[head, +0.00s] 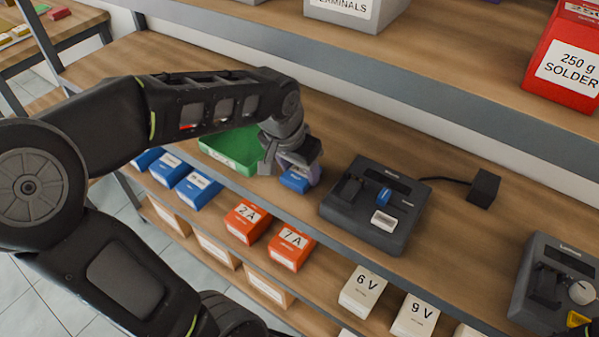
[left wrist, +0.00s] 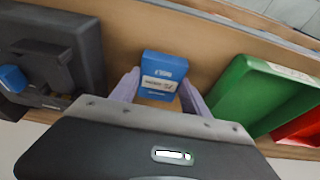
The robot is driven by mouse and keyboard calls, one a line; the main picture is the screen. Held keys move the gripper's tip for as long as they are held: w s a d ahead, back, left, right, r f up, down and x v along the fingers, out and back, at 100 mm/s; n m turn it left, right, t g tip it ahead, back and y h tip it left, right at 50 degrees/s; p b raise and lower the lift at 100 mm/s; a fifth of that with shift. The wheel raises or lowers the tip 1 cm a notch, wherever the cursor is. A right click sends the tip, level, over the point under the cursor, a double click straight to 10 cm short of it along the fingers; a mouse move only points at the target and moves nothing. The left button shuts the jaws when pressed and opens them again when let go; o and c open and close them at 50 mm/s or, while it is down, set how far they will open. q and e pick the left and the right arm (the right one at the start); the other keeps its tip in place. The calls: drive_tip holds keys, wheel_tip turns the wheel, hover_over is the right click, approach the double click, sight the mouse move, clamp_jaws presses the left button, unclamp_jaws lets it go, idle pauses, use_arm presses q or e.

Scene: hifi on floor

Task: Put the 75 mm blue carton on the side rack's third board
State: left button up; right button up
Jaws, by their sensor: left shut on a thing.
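The blue carton (head: 295,180) is held by my left gripper (head: 290,168), over the wooden board in the middle of the head view. In the left wrist view the carton (left wrist: 163,75) sits between the two pale lilac fingers, with a white label towards me. The fingers are shut on it. I cannot tell whether its base touches the board. A separate wooden-topped unit (head: 75,45) with grey posts stands at the upper left; I cannot tell whether it is the side rack. My right gripper is not in view.
A green bin (head: 235,150) stands just left of the carton, and a black device (head: 375,205) to its right. Blue cartons (head: 198,188), orange cartons (head: 247,222) and white cartons (head: 364,290) stand on the board below. An upper board (head: 420,60) overhangs behind.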

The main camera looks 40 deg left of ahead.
sight(301, 171)
use_arm(q)
drive_tip(key=shift+r, duration=0.1)
drive_tip(key=o, duration=1.3)
drive_tip(key=shift+f, duration=0.2)
drive_tip(key=shift+r, duration=0.15)
drive_tip(key=shift+r, duration=0.3)
drive_tip(key=shift+p+v, duration=1.2)
drive_tip(key=shift+v, duration=0.05)
drive_tip(key=s, duration=1.2)
drive_tip(key=shift+s+d, duration=0.15)
